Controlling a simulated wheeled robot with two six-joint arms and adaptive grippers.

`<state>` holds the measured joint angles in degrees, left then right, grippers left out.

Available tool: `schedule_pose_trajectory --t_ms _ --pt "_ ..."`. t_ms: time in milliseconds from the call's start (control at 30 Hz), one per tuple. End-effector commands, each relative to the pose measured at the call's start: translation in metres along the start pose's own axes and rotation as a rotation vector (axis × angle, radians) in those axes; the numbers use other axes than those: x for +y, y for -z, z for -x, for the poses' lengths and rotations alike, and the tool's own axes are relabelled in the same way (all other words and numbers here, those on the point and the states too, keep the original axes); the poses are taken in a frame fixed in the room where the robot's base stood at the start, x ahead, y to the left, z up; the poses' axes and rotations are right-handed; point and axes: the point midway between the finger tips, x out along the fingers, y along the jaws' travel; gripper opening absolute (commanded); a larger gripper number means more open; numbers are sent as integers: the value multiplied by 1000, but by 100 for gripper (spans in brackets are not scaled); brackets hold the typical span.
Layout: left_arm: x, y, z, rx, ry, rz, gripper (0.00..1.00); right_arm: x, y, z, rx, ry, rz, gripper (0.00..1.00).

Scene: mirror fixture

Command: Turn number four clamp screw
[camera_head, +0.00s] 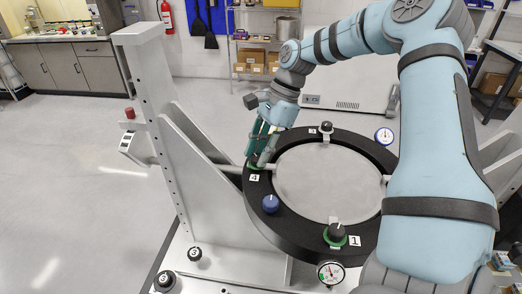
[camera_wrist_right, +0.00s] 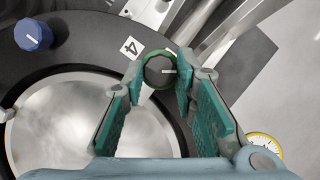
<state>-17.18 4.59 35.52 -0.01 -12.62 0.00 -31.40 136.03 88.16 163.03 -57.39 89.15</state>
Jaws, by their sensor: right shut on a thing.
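The number four clamp screw (camera_wrist_right: 160,71) is a dark round knob with a pale pointer line and a green ring at its base. It sits on the black mirror ring (camera_wrist_right: 90,55) beside the label "4" (camera_wrist_right: 130,47). My right gripper (camera_wrist_right: 161,75) is shut on this knob, with one teal-padded finger on each side. In the head view, my right gripper (camera_head: 261,158) reaches down at the ring's left side and mostly hides the knob. The label "4" (camera_head: 254,178) shows just below it. My left gripper is not in view.
A blue knob (camera_head: 270,203) stands near my right gripper on the ring. The number one knob (camera_head: 336,233) is at the front, another black knob (camera_head: 326,127) at the back. Dial gauges (camera_head: 383,136) sit at the rim. A grey upright frame (camera_head: 150,110) stands left.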

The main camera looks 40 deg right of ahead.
Motion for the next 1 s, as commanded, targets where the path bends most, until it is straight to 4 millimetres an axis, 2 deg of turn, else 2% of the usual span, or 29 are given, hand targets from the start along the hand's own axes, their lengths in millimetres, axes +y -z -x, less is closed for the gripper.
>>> schedule_pose_trajectory --t_ms 567,600,700,733,1000 --pt "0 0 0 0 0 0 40 -1 1 1 3 -14 47 0" --pt "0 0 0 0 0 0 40 -1 1 1 3 -14 47 27" --pt "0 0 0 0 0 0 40 0 1 1 3 -14 46 43" --pt "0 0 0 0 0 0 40 0 0 1 3 -15 46 46" --pt "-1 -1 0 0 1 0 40 0 0 1 3 -16 46 46"
